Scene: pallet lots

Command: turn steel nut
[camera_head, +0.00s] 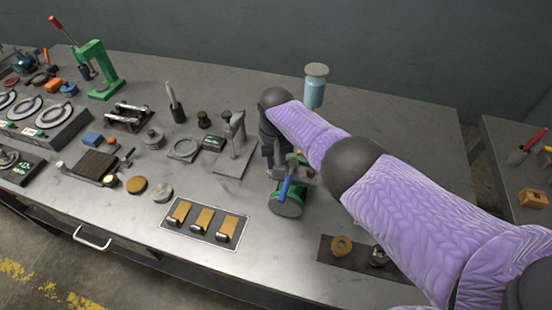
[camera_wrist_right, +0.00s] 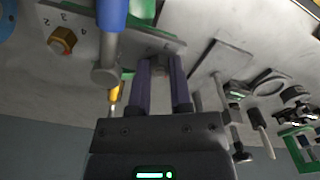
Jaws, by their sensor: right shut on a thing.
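My right gripper (camera_wrist_right: 162,65) is shut at the end of a grey plate (camera_wrist_right: 98,30) marked with numbers. Its two dark fingers close around what seems to be the steel nut, mostly hidden between the fingertips. A brass hex nut (camera_wrist_right: 62,40) sits on the same plate, to the left of the fingers. In the head view my right gripper (camera_head: 274,160) reaches down behind the green vise-like stand (camera_head: 287,207). A blue handle (camera_head: 286,186) slants across that stand and shows close beside the fingers in the wrist view (camera_wrist_right: 113,14). My left gripper is not in view.
A light blue canister (camera_head: 315,88) stands behind my right arm. A grey stand (camera_head: 234,155) is left of the gripper. A tray with several yellow pieces (camera_head: 172,231) lies near the front edge. A dark mat (camera_head: 328,255) holds a brass ring (camera_head: 341,245).

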